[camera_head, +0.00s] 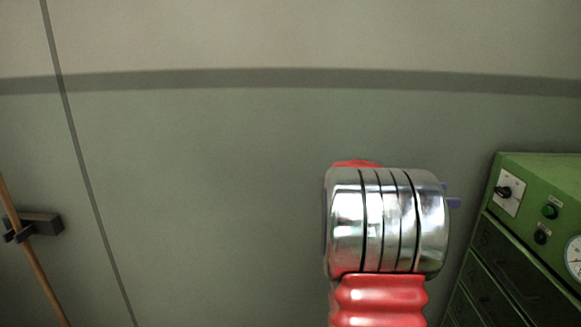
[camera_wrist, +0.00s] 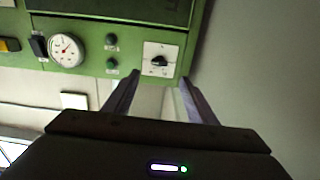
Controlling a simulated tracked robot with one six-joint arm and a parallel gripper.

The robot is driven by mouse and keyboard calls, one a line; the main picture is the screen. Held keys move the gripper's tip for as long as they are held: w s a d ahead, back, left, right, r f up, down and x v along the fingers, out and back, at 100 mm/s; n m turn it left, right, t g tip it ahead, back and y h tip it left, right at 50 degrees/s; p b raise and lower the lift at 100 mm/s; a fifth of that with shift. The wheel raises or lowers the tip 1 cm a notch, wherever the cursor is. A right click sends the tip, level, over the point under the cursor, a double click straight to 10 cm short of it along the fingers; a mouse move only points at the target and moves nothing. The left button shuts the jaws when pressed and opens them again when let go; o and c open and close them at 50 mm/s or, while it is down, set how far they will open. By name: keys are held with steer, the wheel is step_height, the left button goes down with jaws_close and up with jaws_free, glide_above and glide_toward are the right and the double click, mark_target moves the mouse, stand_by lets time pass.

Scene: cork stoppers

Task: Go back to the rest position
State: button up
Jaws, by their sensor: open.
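My gripper (camera_wrist: 158,92) shows in the wrist view with its two dark fingers spread apart. Nothing is between them; a strip of pale wall shows through the gap. Beyond the fingertips is the green cabinet (camera_wrist: 215,12), near its panel with a black rotary switch (camera_wrist: 159,58). I cannot tell how far the tips are from it. In the head view my arm's chrome and red part stands in front of the wall, and the fingers are almost wholly hidden behind it. No cork stoppers are in view.
The green cabinet (camera_head: 541,167) stands at the right in the head view, with knobs and a gauge (camera_head: 573,256). A wooden pole (camera_head: 30,249) sits in a dark wall bracket (camera_head: 41,224) at the left. The grey wall (camera_head: 200,190) between them is bare.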

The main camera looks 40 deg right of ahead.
stand_by(0.3)
steer(key=a+f+n+t+y, duration=0.3)
steer(key=a+f+n, duration=0.1)
steer(key=f+n, duration=0.6)
steer(key=w+a+f+n+t+y, duration=0.1)
steer(key=a+f+n+t+y, duration=0.15)
steer(key=a, duration=0.35)
steer(key=w+a+f+n+t+y, duration=0.1)
steer(key=w+a+f+n, duration=0.2)
steer(key=a, duration=0.4)
steer(key=w+a+f+n+t+y, duration=0.1)
steer(key=w+a+n+t+y, duration=0.15)
steer(key=a, duration=0.75)
steer(key=w+a+f+n+t+y, duration=0.15)
steer(key=a+n+t, duration=0.25)
steer(key=a, duration=0.7)
steer(key=s+a+r+n+t+y, duration=0.1)
steer(key=a+r+n+t, duration=0.1)
steer(key=a, duration=0.6)
steer(key=s+a+r+n+t+y, duration=0.1)
steer(key=a+r+n+t+y, duration=0.1)
steer(key=a, duration=0.7)
steer(key=shift+r, duration=0.3)
